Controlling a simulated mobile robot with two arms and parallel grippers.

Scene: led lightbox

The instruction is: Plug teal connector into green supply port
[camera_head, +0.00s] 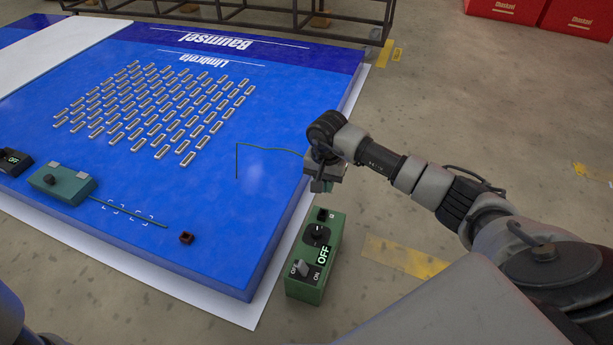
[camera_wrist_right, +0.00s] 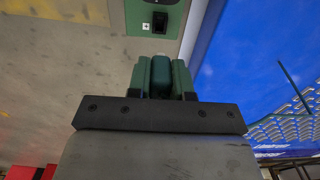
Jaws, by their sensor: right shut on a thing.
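My right gripper (camera_head: 322,186) is shut on the teal connector, just beyond the far end of the green supply box (camera_head: 306,248). In the right wrist view the teal connector (camera_wrist_right: 160,76) sits between the two green fingers of the gripper (camera_wrist_right: 160,82). The dark square green supply port (camera_head: 322,214) is in the box's top at its far end. It also shows in the right wrist view (camera_wrist_right: 160,22), in line with the connector and apart from it. The box's display reads OFF. A thin teal cable (camera_head: 270,147) runs left from the gripper. My left gripper is not in view.
A large blue panel (camera_head: 200,215) with rows of small LED pieces lies left of the supply box. A teal box with a knob (camera_head: 62,183), a black OFF box (camera_head: 12,161) and a small dark block (camera_head: 186,238) are on it. Red boxes (camera_head: 580,16) stand far back.

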